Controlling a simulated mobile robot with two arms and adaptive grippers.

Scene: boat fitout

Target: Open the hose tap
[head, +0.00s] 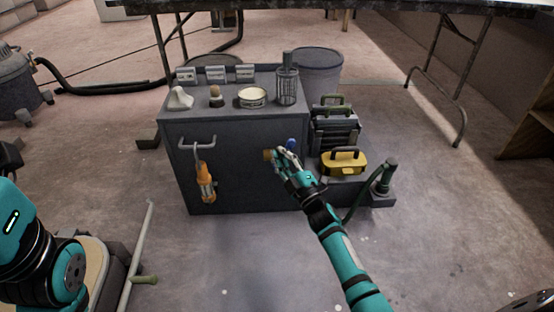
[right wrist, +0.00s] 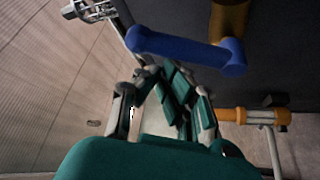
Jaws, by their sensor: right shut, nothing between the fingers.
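The hose tap has a brass body (head: 268,154) on the front of the grey cabinet (head: 238,190) and a blue lever (head: 291,143). In the right wrist view the blue lever (right wrist: 185,48) lies across the upper middle, with the brass body (right wrist: 230,18) behind its right end. My right gripper (head: 284,158) is at the tap, its fingers shut and empty. In the right wrist view its fingers (right wrist: 165,88) are close below the lever; I cannot tell whether they touch it. The gripper partly hides the tap in the head view. My left gripper is out of view.
An orange lamp (head: 206,182) hangs from a rail (head: 197,144) left of the tap. A wire cage (head: 288,86) and a round tin (head: 253,97) stand on the cabinet. A yellow toolbox (head: 343,162) stands close to its right. The floor in front is mostly clear.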

